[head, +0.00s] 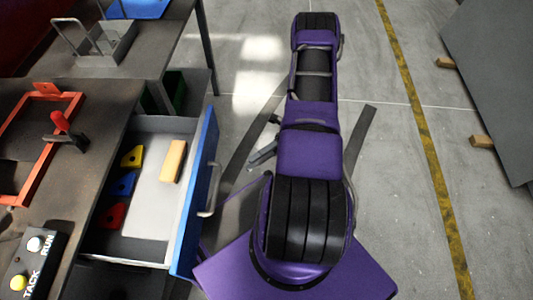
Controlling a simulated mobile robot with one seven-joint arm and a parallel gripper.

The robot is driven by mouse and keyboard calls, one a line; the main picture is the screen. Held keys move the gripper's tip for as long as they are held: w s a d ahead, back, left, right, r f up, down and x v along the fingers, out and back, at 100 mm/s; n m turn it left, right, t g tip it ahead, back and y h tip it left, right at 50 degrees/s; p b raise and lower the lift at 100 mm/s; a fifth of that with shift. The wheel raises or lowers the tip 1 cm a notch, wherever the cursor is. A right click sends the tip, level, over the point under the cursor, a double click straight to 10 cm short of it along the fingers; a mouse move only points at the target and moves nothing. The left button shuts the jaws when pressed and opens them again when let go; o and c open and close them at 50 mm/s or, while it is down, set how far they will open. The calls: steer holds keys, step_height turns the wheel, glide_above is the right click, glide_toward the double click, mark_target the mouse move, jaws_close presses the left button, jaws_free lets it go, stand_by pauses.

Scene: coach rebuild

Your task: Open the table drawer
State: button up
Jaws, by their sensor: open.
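The table drawer (190,210) stands pulled out from the dark table (95,145) at the left, so its inside shows. Its front is blue, with a pale bar handle (210,192) on the outer face. Inside lie a yellow piece (132,157), a blue piece (122,184), a red piece (112,215) and a tan block (173,161). My gripper (262,151) shows partly at the left side of my purple arm, open. It is to the right of the drawer front and apart from the handle. Most of its body is hidden by my arm.
On the table are a red frame (22,190), a red-handled tool (62,128) and a button box (32,255). A grey metal caddy (100,48) stands on the far table. Grey floor with a yellow line (415,105) is clear at right; a grey panel (495,75) stands beyond.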

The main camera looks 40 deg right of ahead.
steer(key=shift+w+d+f, duration=0.1)
steer(key=shift+d+f, duration=0.05)
steer(key=shift+d, duration=0.85)
steer(key=shift+w+d+f, duration=0.1)
steer(key=shift+d, duration=0.9)
